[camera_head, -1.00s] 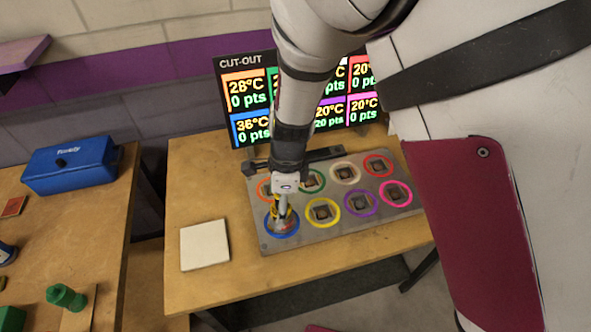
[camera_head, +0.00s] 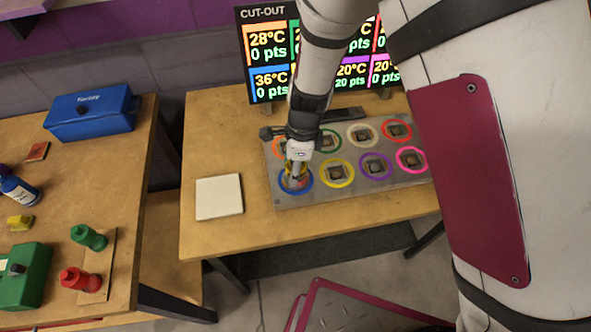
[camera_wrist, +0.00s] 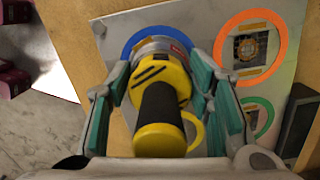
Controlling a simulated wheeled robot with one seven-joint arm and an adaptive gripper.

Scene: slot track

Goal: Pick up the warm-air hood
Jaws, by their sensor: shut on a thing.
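The warm-air hood (camera_wrist: 160,92) has a yellow body, a black grip and a grey metal lower end. In the wrist view it stands between the two teal-padded fingers of my gripper (camera_wrist: 160,105), which is shut on it. Its lower end is over the blue ring (camera_wrist: 128,48) of the grey plate. In the head view my gripper (camera_head: 298,168) is at the blue ring (camera_head: 309,187), at the plate's front left corner, and mostly hides the hood. I cannot tell whether the hood touches the plate.
The grey plate (camera_head: 350,195) has several coloured rings around small square parts. A screen (camera_head: 268,57) reading CUT-OUT stands behind it. A white square pad (camera_head: 219,196) lies to the left on bare wood. The left table holds a blue box (camera_head: 90,112) and red and green pieces.

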